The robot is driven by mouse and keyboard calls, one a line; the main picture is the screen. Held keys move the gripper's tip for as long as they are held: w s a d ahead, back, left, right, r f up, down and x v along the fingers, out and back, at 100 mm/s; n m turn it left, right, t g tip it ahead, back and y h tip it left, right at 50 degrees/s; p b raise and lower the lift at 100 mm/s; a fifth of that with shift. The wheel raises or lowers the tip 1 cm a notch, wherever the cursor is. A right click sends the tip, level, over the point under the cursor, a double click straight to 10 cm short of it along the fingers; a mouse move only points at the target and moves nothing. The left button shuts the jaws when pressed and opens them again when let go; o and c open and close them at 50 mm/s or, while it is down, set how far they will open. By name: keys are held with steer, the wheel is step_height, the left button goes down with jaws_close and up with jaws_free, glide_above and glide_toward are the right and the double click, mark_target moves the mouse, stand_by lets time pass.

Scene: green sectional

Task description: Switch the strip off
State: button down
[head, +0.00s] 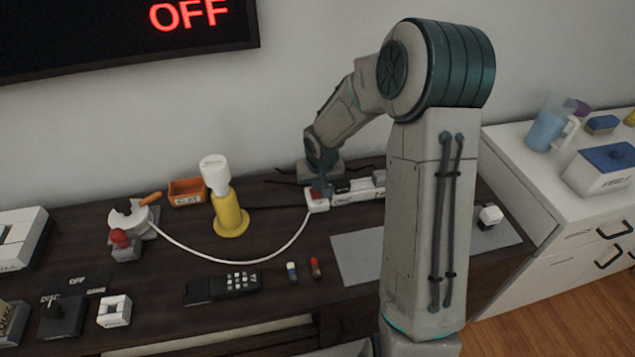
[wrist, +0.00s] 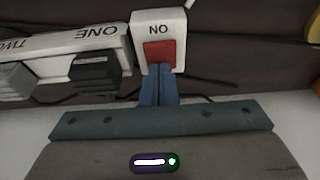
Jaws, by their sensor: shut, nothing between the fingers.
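The power strip (head: 345,198) is a white bar near the back of the dark table, with dark and grey plugs in it. Its end block (wrist: 177,22) carries a red switch (wrist: 159,52), with the letters ON upside down beside it in the wrist view. My gripper (wrist: 158,70) has its blue fingers together, tips at the near edge of the red switch and overlapping it in the picture; I cannot tell whether they touch. In the head view my gripper (head: 319,190) is over the strip's left end and partly hides the switch.
A wall screen (head: 120,30) reads OFF in red. A white cord (head: 240,262) runs left from the strip, past a yellow-based lamp (head: 230,215).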

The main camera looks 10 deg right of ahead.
steer(key=shift+s+f, duration=0.1)
steer(key=shift+s, duration=0.8)
steer(key=shift+r+p, duration=0.35)
steer(key=shift+r, duration=0.3)
steer(key=p+v, duration=0.3)
steer(key=v, duration=0.9)
steer(key=shift+r, duration=0.35)
steer(key=shift+f+b, duration=0.2)
steer(key=shift+b, duration=0.2)
